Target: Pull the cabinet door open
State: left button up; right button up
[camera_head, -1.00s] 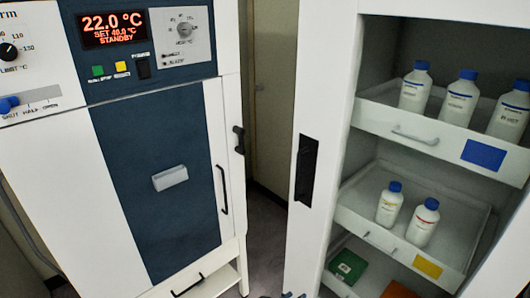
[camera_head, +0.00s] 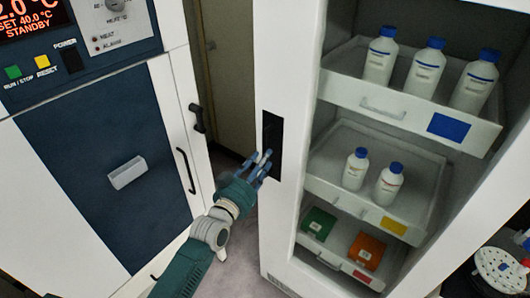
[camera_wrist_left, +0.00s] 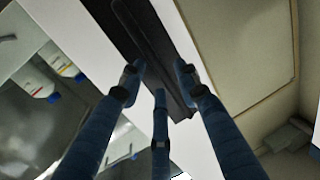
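The white cabinet door (camera_head: 283,60) stands right of centre in the head view, with a dark upright handle (camera_head: 271,140) on its left side. My left gripper (camera_head: 262,163) is at the lower part of this handle. In the left wrist view, the spread blue fingers of my left gripper (camera_wrist_left: 160,82) point at the dark handle (camera_wrist_left: 150,40), with one finger on each side of its lower end and a third between them. The gripper is open; I cannot tell whether any finger touches the handle. My right gripper is not in view.
Inside the cabinet, white trays hold several blue-capped bottles (camera_head: 426,68), with green (camera_head: 318,223) and orange boxes (camera_head: 367,250) below. A white and blue freeze dryer (camera_head: 95,150) stands left, with a narrow floor gap between. A white perforated object (camera_head: 497,270) is at the lower right.

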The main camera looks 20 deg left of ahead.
pick_arm(q)
jog(key=shift+w+d, duration=0.15)
jog(key=shift+w, duration=0.55)
jog(key=shift+w+d, duration=0.1)
jog(key=shift+w, duration=0.55)
grip_shut()
